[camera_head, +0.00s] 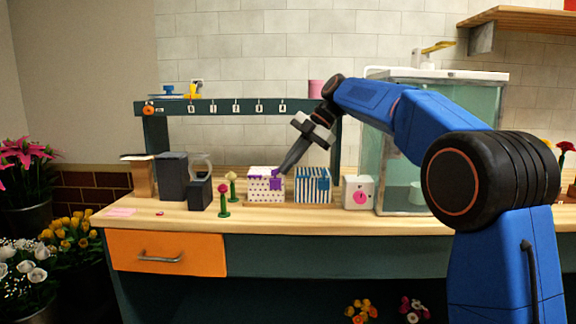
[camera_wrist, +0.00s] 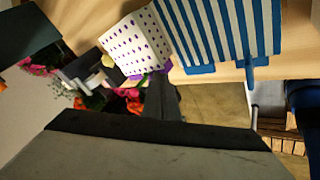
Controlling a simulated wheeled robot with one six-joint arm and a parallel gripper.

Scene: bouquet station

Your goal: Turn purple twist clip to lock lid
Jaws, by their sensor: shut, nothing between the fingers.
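The white box with purple dots (camera_head: 258,193) stands on the counter, left of the blue-striped box. Its lid (camera_head: 262,171) looks closed. The purple twist clip (camera_head: 276,183) is at the box's upper right front; I cannot tell its exact turn. In the wrist view the dotted box (camera_wrist: 134,42) is at upper left, with purple clip parts (camera_wrist: 148,74) along its edge near my fingers. My gripper (camera_head: 283,169) reaches down from the upper right, shut and empty, its tips at or just above the clip. In the wrist view my gripper (camera_wrist: 161,88) partly hides the clip; contact is unclear.
The blue-striped box (camera_head: 312,188) stands close on the right, then a white box with a pink dial (camera_head: 358,192) and a glass tank (camera_head: 400,150). Two small flowers on green stands (camera_head: 224,203) are to the left.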

